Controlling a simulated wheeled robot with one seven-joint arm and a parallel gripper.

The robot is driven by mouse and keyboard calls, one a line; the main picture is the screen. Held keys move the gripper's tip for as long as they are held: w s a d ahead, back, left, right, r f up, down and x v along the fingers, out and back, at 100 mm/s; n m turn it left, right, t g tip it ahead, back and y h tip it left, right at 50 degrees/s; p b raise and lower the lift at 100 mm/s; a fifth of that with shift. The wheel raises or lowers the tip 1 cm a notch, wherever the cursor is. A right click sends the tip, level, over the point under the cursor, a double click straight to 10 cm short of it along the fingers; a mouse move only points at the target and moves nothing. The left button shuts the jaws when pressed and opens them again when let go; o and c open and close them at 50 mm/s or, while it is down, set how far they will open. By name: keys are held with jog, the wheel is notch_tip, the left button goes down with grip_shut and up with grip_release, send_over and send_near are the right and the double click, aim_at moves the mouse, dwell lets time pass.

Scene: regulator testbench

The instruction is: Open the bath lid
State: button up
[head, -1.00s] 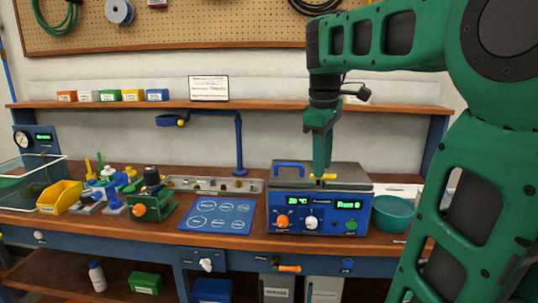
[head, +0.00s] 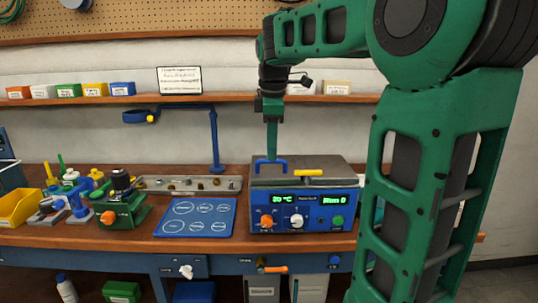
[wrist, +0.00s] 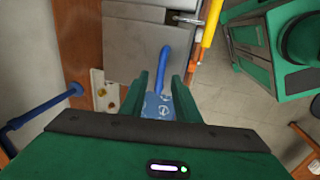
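The bath (head: 303,210) is a blue box with a display and knobs on its front. Its grey lid (head: 335,166) lies flat and closed on top. A blue arched handle (head: 283,162) stands on the lid's left part, and a yellow bar (head: 309,173) sits at the front edge. My gripper (head: 271,153) points down at the blue handle. In the wrist view, the handle (wrist: 166,65) reaches toward the gap between my two green fingers (wrist: 161,95), which are apart. I cannot tell whether they touch it.
A blue mat (head: 195,218) lies left of the bath, with a grey rail of fittings (head: 190,185) behind it. A blue stand (head: 216,140) rises at the back left. A shelf (head: 190,102) with small bins runs behind. A green fixture (head: 125,210) stands further left.

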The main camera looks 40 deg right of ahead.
jog(key=shift+w+d+f, duration=0.1)
jog(key=shift+w+f, duration=0.1)
jog(key=shift+f, duration=1.05)
jog(key=shift+c, duration=0.2)
grip_shut()
jog(key=shift+d+r, duration=0.1)
jog(key=shift+r, duration=0.05)
